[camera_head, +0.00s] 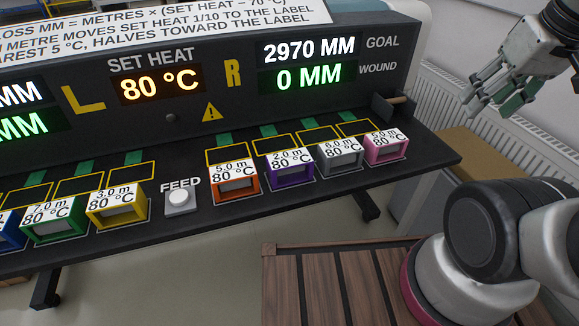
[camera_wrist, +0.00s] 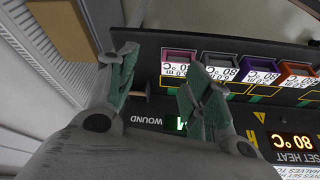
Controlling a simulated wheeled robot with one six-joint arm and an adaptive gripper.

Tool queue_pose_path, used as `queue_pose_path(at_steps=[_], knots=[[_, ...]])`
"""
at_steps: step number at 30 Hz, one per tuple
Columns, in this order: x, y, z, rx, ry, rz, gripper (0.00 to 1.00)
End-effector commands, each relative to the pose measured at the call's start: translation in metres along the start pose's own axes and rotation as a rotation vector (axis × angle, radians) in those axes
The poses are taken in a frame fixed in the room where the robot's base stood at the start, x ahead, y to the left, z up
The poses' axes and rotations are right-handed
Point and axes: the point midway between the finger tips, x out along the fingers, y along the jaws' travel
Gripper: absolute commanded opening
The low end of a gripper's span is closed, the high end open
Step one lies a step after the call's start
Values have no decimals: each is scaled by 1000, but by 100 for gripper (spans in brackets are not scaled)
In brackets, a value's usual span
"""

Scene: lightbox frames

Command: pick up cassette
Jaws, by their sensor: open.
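Cassettes stand in a row on the dark bench, each with a white label reading 80 °C. On the right are orange (camera_head: 237,186), purple (camera_head: 290,169), grey (camera_head: 340,159) and pink (camera_head: 386,149) ones. On the left are yellow (camera_head: 118,214), green (camera_head: 54,226) and partly cut-off blue (camera_head: 8,236) ones. My gripper (camera_head: 492,103) is open and empty, up at the right of the bench, apart from all cassettes. In the wrist view, the pink cassette (camera_wrist: 179,55) and grey cassette (camera_wrist: 220,59) lie beyond the parted fingers.
A FEED button (camera_head: 180,199) sits between the two cassette groups. Empty yellow-outlined slots lie behind the cassettes. The upright panel shows SET HEAT 80 °C, GOAL 2970 MM and WOUND 0 MM. A handle (camera_head: 395,101) juts from its right end. A cardboard box (camera_head: 470,155) and radiator stand at right.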

Motion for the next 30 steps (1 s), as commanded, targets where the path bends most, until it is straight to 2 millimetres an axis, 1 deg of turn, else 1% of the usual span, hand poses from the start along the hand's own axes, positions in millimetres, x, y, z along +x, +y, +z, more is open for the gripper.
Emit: queue_pose_path(at_steps=[1,2,3,5,7,8,9,11,12,14,15,17,18,20,21,22,24,25,27,30], knots=[[1,-4,-1,-19,-2,-8,66],[3,-8,-2,-37,-11,-14,71],[9,-15,-4,-69,-33,-26,74],[21,-30,-6,-136,-85,-47,74],[37,-56,-13,-240,-160,-73,74],[44,-69,-16,-291,-194,-82,74],[54,-88,-21,-359,-235,-93,74],[68,-117,-27,-476,-287,-108,74],[78,-138,-29,-564,-317,-118,74],[93,-169,-31,-703,-353,-134,74],[102,-190,-30,-798,-373,-145,74],[116,-220,-28,-940,-397,-163,74],[125,-238,-25,-1033,-407,-176,74],[138,-265,-20,-1171,-418,-198,74],[146,-281,-17,-1261,-421,-213,74],[152,-293,-16,-1327,-419,-226,74],[164,-317,-18,-1479,-399,-261,74],[167,-322,-22,-1527,-381,-275,74],[165,-332,-34,-1624,-325,-302,74],[165,-337,-39,-1732,-282,-326,74]])
